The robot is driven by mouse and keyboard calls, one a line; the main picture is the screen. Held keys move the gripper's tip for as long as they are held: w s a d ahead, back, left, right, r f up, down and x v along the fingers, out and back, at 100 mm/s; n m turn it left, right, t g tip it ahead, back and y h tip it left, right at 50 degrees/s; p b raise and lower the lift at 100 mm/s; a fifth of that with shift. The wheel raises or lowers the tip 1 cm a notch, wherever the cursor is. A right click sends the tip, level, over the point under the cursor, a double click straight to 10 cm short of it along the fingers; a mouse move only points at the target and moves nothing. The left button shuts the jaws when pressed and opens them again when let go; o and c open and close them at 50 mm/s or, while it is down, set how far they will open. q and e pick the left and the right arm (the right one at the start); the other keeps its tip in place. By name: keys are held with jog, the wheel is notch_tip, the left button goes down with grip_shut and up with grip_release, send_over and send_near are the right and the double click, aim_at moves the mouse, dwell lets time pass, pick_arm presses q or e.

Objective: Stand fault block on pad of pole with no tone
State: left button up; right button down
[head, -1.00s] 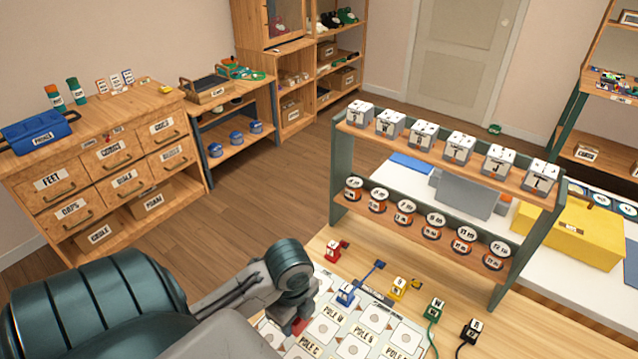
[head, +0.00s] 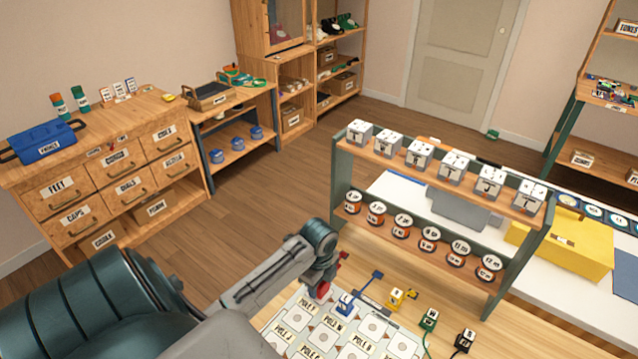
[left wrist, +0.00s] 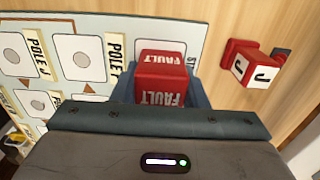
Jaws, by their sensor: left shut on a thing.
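My left gripper (head: 322,284) is shut on the red fault block (left wrist: 163,78), with white FAULT lettering on its faces in the left wrist view. In the head view only a little red of the block (head: 322,291) shows under the gripper, near the far edge of the pole board (head: 290,317). The board has several white pads with pole labels, some hidden by my arm. In the left wrist view a pad (left wrist: 78,57) with a POLE J label lies left of the block. Whether the block touches the board I cannot tell. My right gripper is not in view.
A red block marked J (left wrist: 252,65) stands just beyond the board, close to the gripper. Blue (head: 345,303), yellow (head: 395,298), green (head: 429,319) and black (head: 464,340) lettered blocks line the table. A two-tier rack (head: 440,175) stands behind.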

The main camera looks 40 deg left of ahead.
pick_arm(q)
jog(key=shift+f, duration=0.25)
jog(key=o, duration=1)
jog(key=shift+f, duration=0.1)
notch_tip(320, 180, up, 8)
jog(key=shift+f+b, duration=0.25)
jog(key=shift+b, duration=0.9)
notch_tip(320, 180, up, 4)
jog(key=shift+f+p, duration=0.2)
jog(key=shift+p, duration=0.85)
jog(key=shift+r+p, duration=0.6)
jog(key=shift+p, duration=0.05)
